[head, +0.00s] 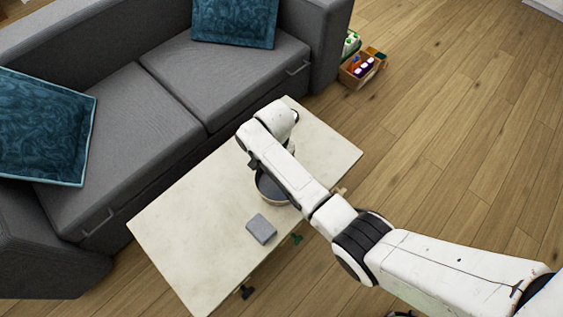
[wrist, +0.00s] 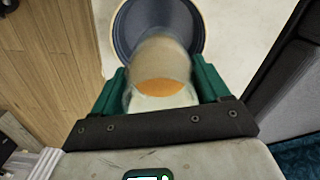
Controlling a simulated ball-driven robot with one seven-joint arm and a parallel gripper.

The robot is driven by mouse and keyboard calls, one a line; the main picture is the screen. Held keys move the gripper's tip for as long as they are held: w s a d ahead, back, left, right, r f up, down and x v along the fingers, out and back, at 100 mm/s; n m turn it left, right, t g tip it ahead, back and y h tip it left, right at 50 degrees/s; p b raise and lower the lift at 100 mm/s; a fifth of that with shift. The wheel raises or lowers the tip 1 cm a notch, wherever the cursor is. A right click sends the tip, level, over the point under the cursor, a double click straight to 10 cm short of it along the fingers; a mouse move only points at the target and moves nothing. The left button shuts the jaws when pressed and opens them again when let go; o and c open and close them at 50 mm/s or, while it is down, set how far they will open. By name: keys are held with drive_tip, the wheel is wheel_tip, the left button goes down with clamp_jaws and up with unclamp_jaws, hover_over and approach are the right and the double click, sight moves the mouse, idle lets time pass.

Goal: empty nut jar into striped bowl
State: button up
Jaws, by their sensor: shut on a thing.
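My gripper (wrist: 162,74) has green fingers, one on each side of a clear jar (wrist: 158,60), and is shut on it. An orange patch (wrist: 160,88) shows in the jar at the end nearer the wrist camera. The jar's far end overlaps the bowl (wrist: 178,18) in the wrist view, and it looks tilted toward it. The bowl is dark blue inside with a pale rim; its stripes cannot be made out. In the head view the bowl (head: 267,188) stands on the table, partly covered by my arm. The jar and my fingers are hidden there, and the bowl's contents are unclear.
The pale table (head: 185,220) has free room at its left end and far right. A small grey block (head: 261,229) lies near the bowl. A grey sofa (head: 115,120) with teal cushions runs along the table's far side. A wooden box (head: 358,72) of small items sits on the floor.

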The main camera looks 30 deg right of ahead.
drive_tip(key=f+m, duration=0.1)
drive_tip(key=w+f+m, duration=0.1)
drive_tip(key=m, duration=0.1)
drive_tip(key=w+f+m, duration=0.1)
drive_tip(key=m, duration=0.1)
drive_tip(key=shift+w, duration=0.25)
drive_tip(key=shift+w+f+m, duration=0.2)
drive_tip(key=shift+f+m, duration=0.05)
drive_tip(key=shift+m, duration=0.45)
drive_tip(key=shift+w+f+m, duration=0.2)
drive_tip(key=shift+f+m, duration=0.05)
drive_tip(key=shift+m, duration=0.45)
drive_tip(key=shift+r+t+p, duration=0.1)
drive_tip(key=shift+t+p, duration=0.3)
drive_tip(key=shift+w+a+t+y+b, duration=0.15)
drive_tip(key=shift+t+y, duration=0.2)
drive_tip(key=shift+t, duration=0.7)
drive_tip(key=shift+w+d+t+y+b, duration=0.15)
drive_tip(key=shift+t+y, duration=0.25)
drive_tip(key=shift+t, duration=0.6)
drive_tip(key=shift+w+a+t+y+b, duration=0.1)
drive_tip(key=shift+a+t+y+b, duration=0.2)
drive_tip(key=shift+t, duration=0.75)
drive_tip(key=shift+d, duration=0.15)
drive_tip(key=shift+f+t+y+b, duration=0.3)
drive_tip(key=shift+t+y+b, duration=0.15)
drive_tip(key=shift+t+b, duration=0.9)
